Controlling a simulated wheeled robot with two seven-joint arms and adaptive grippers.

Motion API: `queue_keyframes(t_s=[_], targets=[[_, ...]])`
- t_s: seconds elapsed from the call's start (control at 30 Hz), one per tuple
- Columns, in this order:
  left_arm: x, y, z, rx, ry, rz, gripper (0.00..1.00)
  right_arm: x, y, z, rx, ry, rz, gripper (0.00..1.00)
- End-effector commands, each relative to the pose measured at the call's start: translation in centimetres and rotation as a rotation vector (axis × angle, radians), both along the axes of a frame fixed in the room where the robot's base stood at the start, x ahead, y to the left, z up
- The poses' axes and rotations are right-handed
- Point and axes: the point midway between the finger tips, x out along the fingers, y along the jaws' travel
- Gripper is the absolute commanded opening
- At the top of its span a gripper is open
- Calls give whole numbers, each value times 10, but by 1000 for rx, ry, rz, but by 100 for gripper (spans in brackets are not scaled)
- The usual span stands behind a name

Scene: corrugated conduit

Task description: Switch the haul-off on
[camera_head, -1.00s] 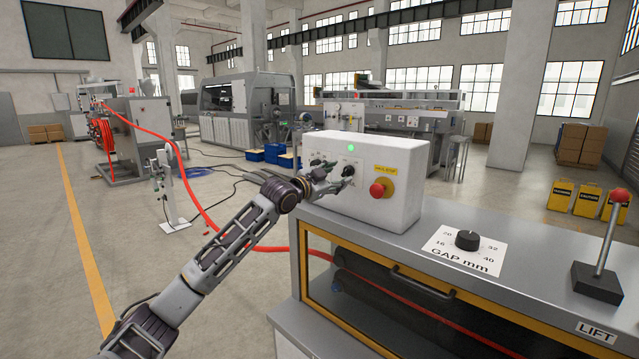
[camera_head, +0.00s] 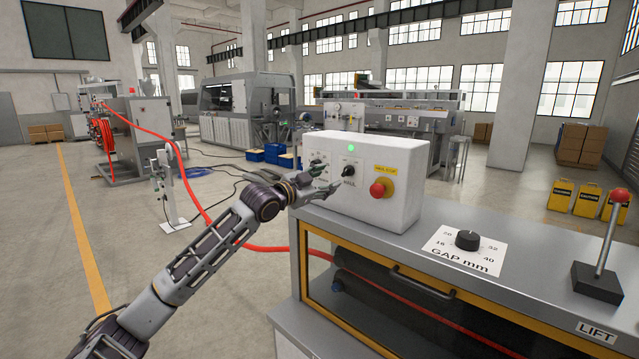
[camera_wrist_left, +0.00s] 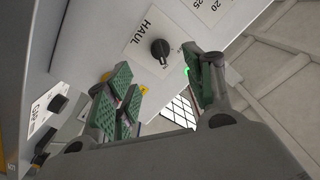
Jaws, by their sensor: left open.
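The grey control box (camera_head: 400,215) stands on the machine top. On its front is the black HAUL knob (camera_head: 349,172), with a lit green lamp (camera_head: 351,147) above it. The wrist view shows the HAUL knob (camera_wrist_left: 160,50) on its white label, its pointer line visible. My left gripper (camera_head: 326,180) is open in front of the box, to the left of and below the knob. In the wrist view its green-padded fingers (camera_wrist_left: 163,92) are spread, and the knob shows beyond the gap, apart from them. My right gripper is in neither view.
A red emergency stop (camera_head: 377,189) on a yellow plate sits right of the HAUL knob. A GAP dial (camera_head: 467,240) and a red-tipped LIFT lever (camera_head: 612,235) are on the machine top. A red conduit (camera_head: 270,248) runs into the machine. Open floor lies to the left.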

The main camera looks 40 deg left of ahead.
Motion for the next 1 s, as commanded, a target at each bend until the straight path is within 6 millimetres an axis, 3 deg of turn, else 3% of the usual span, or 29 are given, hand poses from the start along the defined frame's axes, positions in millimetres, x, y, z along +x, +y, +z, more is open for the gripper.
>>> queue_keyframes(t_s=[0.4, 1.0], targets=[[-17, 1, 0, 1, 1, 0, 53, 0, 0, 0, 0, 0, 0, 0], [-19, 1, 0, 1, 1, -1, 53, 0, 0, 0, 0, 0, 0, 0]])
